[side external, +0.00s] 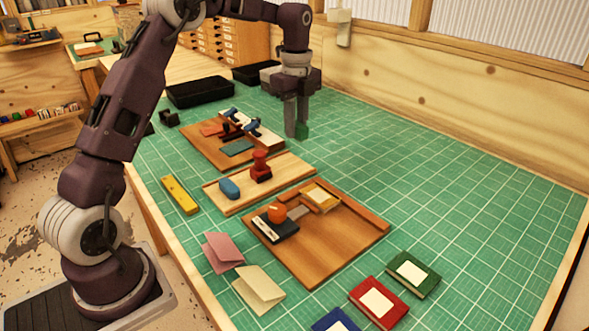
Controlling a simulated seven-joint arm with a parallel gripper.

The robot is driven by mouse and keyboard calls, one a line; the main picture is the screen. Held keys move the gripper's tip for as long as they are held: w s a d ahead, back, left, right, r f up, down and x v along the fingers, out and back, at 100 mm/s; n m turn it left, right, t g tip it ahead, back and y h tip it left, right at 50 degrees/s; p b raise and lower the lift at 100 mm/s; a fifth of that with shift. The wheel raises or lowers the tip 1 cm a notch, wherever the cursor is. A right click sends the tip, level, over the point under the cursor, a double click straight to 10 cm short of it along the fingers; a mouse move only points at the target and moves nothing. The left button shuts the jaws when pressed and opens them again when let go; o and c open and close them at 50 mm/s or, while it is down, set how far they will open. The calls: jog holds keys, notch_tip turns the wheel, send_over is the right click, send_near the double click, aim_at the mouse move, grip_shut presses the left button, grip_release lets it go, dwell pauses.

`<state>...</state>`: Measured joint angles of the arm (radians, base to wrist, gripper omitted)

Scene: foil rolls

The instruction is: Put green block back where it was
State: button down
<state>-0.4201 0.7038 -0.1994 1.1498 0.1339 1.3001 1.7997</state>
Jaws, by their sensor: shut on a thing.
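My gripper (297,129) points down above the green gridded mat, to the right of the farthest wooden board. It is shut on a small green block (302,132), which shows at the fingertips. The block's colour is close to the mat's, and the fingers hide part of it. I cannot tell whether it touches the mat or hangs just above it.
Three wooden boards hold small tools: the far board (193,144), the middle board (290,177) and the near board (318,255). A yellow level (180,194), folded cards (259,289), a green book (413,273) and a red book (379,302) lie around. Black trays (200,92) stand behind. The mat's right side is clear.

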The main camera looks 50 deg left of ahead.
aim_at(289, 166)
jog(key=a, duration=0.1)
jog(key=a+f, duration=0.1)
jog(key=a, duration=0.1)
notch_tip(289, 166, down, 9)
jog(key=shift+r, duration=0.1)
jog(key=c, duration=1.3)
grip_release()
jog(key=shift+o, duration=0.2)
